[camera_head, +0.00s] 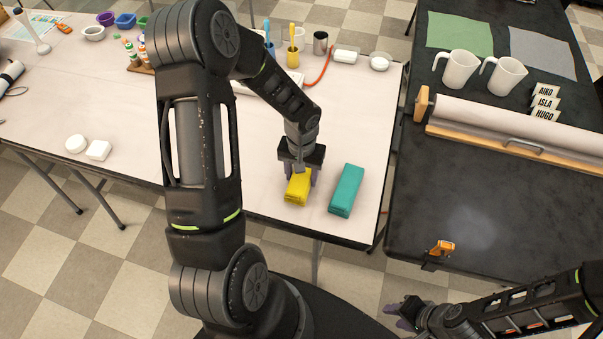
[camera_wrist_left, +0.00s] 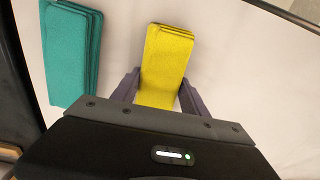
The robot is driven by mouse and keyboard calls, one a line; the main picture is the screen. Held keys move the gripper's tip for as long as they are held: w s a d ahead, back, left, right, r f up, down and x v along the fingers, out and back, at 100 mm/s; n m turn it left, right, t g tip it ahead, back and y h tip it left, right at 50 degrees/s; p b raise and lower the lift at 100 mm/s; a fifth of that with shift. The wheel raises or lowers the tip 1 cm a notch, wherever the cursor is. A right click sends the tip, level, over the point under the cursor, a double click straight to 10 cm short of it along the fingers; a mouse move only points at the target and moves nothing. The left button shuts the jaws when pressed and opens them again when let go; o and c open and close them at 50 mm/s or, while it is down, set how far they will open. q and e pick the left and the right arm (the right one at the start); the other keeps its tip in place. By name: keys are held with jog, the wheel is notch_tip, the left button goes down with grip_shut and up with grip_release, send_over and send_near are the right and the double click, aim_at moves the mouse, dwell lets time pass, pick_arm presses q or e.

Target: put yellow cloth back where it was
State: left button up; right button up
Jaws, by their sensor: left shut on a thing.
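The yellow cloth (camera_head: 298,188) is a folded rectangular stack near the front edge of the light table. My left gripper (camera_head: 300,174) is above it with its fingers on either side, shut on the cloth. In the left wrist view the yellow cloth (camera_wrist_left: 166,62) lies between the two purple-grey fingers (camera_wrist_left: 160,92). I cannot tell whether the cloth rests on the table or is slightly raised. My right gripper (camera_head: 408,310) is low at the bottom right, beyond the table's front edge; its fingers are too unclear to judge.
A folded teal cloth (camera_head: 346,190) lies just right of the yellow one. White soaps (camera_head: 98,150) sit at the table's left front. Cups with brushes (camera_head: 293,48) stand at the back. A dark table (camera_head: 480,190) with a paper roll (camera_head: 510,120) and white pitchers (camera_head: 460,70) stands at right.

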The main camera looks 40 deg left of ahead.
pick_arm(q)
jog(key=shift+f, duration=0.2)
jog(key=o, duration=1.3)
notch_tip(320, 180, up, 12)
jog(key=shift+r+b, duration=0.2)
jog(key=shift+b, duration=0.55)
